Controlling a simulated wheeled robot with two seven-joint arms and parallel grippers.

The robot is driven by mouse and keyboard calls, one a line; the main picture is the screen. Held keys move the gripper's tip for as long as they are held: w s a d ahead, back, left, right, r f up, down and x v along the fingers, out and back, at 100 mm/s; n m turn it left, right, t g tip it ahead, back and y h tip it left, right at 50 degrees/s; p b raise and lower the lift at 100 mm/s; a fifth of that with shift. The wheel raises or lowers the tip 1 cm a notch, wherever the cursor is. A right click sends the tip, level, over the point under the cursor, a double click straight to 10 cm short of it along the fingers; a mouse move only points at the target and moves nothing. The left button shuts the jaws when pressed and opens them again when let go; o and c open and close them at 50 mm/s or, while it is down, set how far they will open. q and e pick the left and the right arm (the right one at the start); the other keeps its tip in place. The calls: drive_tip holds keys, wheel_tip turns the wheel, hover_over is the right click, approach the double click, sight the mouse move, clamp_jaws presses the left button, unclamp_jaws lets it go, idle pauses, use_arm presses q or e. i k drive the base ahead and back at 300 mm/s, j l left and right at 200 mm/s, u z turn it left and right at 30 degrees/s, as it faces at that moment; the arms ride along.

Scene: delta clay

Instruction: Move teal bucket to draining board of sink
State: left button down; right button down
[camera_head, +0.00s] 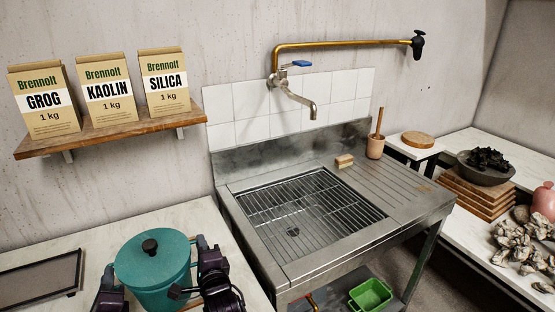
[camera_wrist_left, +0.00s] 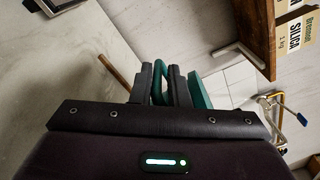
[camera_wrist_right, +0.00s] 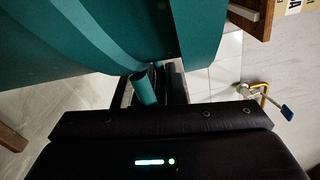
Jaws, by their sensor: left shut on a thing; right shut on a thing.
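The teal bucket (camera_head: 158,285) has a teal lid with a black knob and is at the lower left in the head view, over the white counter. My left gripper (camera_head: 110,283) is at its left side; the left wrist view shows its fingers (camera_wrist_left: 166,86) shut on a teal handle. My right gripper (camera_head: 203,250) is at its right side, and in the right wrist view its fingers (camera_wrist_right: 158,85) are shut around the other handle. The bucket looks upright; its base is hidden. The ribbed draining board (camera_head: 385,183) is right of the sink basin (camera_head: 290,222).
A wooden brush block (camera_head: 344,161) and a cup with a stick (camera_head: 375,147) stand at the draining board's back edge. Its middle is clear. A tap (camera_head: 300,98) overhangs the basin. A shelf (camera_head: 110,135) with bags is above the counter; a dark-framed tray (camera_head: 40,278) lies left.

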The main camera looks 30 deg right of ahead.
sight(390, 182)
drive_tip(key=k+z, duration=0.4)
drive_tip(key=z, duration=0.15)
drive_tip(key=l+z, duration=0.15)
drive_tip(key=z, duration=0.25)
drive_tip(key=i+l+z, duration=0.15)
drive_tip(key=z, duration=0.25)
drive_tip(key=i+l, duration=0.5)
drive_tip(key=l, duration=0.25)
drive_tip(key=i+l, duration=0.4)
drive_tip(key=i, duration=0.45)
drive_tip(key=i+j, duration=0.5)
